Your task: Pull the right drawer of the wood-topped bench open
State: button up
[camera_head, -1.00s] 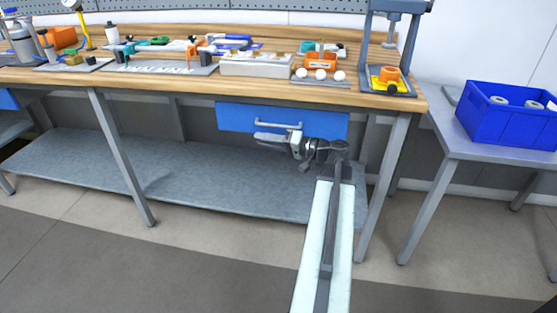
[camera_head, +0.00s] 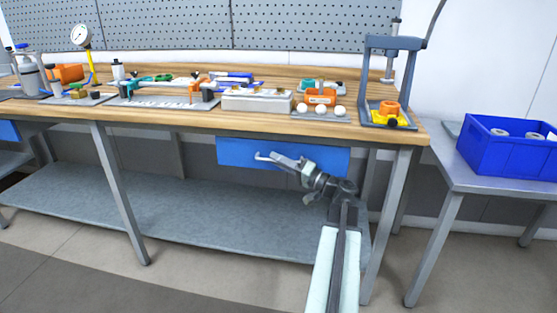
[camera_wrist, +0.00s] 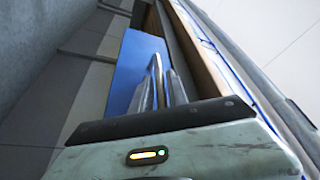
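The wood-topped bench (camera_head: 200,121) has a blue right drawer (camera_head: 235,152) under its top. The drawer front looks closed against the bench. Its metal handle (camera_head: 261,156) shows only at its left end in the head view, the rest being behind my gripper (camera_head: 280,160). In the wrist view the blue drawer front (camera_wrist: 132,70) lies ahead, and the handle (camera_wrist: 157,68) runs between the two fingers of my gripper (camera_wrist: 162,92). The fingers stand apart, one on each side of the handle. I cannot tell whether they touch it.
A grey lower shelf (camera_head: 150,205) and bench legs (camera_head: 118,195) are below the drawer. A side table (camera_head: 470,175) with a blue bin (camera_head: 505,150) stands at the right. Tools and fixtures crowd the bench top. The floor in front is clear.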

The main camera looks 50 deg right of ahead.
grip_shut()
dwell(1.4)
